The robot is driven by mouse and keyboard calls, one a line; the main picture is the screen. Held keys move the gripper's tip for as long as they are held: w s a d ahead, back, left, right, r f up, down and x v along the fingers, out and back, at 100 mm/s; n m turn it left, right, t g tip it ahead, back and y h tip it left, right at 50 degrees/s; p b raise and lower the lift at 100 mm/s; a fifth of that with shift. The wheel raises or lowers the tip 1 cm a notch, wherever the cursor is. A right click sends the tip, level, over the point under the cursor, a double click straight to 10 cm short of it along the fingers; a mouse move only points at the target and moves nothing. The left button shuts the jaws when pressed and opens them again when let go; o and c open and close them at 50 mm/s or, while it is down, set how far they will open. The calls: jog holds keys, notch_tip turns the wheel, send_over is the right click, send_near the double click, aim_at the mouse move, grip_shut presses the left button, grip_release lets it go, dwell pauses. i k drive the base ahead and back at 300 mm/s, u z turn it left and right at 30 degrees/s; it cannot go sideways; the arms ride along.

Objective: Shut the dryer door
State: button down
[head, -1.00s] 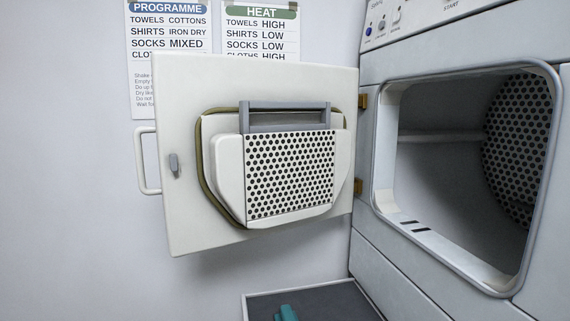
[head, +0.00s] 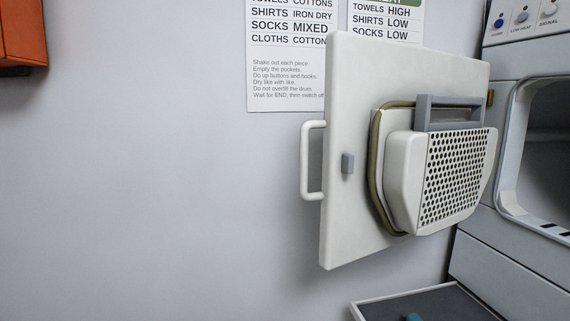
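The dryer door (head: 345,215) stands wide open to the left of the dryer, its inner side facing me. It carries a perforated panel (head: 455,180) with a grey bar above it and an olive seal around its back. A white handle (head: 312,160) sticks out at the door's left edge, with a small grey latch (head: 347,163) beside it. The dryer (head: 505,225) is at the right, with part of its round-cornered opening (head: 545,150) in view. A brown hinge (head: 490,97) shows at the door's right edge. My gripper is not in view.
An orange box (head: 22,32) hangs on the wall at the upper left. Paper notices (head: 285,80) are on the wall behind the door. A dark tray (head: 425,303) with a teal thing (head: 413,317) lies below the door. The left side shows bare wall.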

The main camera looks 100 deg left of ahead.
aim_at(386, 183)
jog(key=k, duration=0.4)
jog(key=u, duration=2.1)
